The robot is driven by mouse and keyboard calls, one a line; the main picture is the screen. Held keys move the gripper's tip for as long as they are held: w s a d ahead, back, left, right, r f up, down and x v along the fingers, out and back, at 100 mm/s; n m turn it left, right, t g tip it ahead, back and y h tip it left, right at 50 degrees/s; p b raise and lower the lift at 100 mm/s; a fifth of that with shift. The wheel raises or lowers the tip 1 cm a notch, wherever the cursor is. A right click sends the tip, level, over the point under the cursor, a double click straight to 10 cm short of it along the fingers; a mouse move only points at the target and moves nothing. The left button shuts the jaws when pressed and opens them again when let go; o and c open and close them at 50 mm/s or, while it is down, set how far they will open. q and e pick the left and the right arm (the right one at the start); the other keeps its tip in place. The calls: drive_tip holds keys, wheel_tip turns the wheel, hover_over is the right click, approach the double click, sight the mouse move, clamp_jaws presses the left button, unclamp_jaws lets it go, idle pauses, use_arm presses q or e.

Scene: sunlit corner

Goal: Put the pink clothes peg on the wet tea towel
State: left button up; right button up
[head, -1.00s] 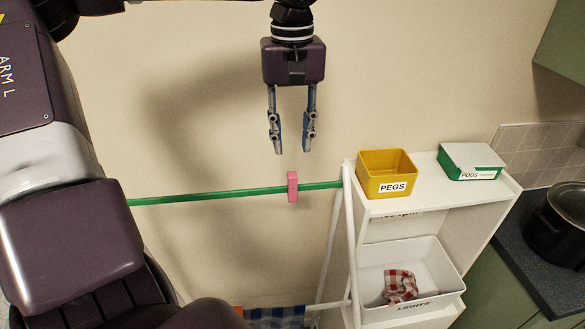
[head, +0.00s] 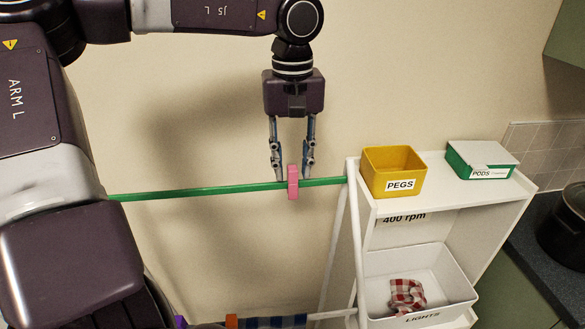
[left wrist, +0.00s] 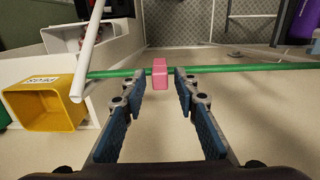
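The pink clothes peg (head: 293,182) is clipped upright on the green line (head: 200,191) near its right end. My left gripper (head: 292,174) points down with its fingertips on either side of the peg. The left wrist view shows the peg (left wrist: 160,73) between the open fingers (left wrist: 159,78), with a gap on each side. A blue checked cloth (head: 275,322) hangs at the bottom edge of the head view, mostly cut off; I cannot tell whether it is wet. A red and white checked cloth (head: 407,296) lies in the bin marked LIGHTS. My right gripper is not in view.
A yellow PEGS box (head: 393,160) and a green and white PODS box (head: 480,158) stand on the white shelf unit (head: 450,195), right of the peg. A white post (head: 338,240) stands at the line's right end. An orange peg (head: 231,321) shows beside the blue cloth.

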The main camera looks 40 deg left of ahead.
sight(293, 168)
use_arm(q)
drive_tip(key=c, duration=0.4)
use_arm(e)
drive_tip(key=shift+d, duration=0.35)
use_arm(q)
drive_tip(key=shift+c, duration=1.3)
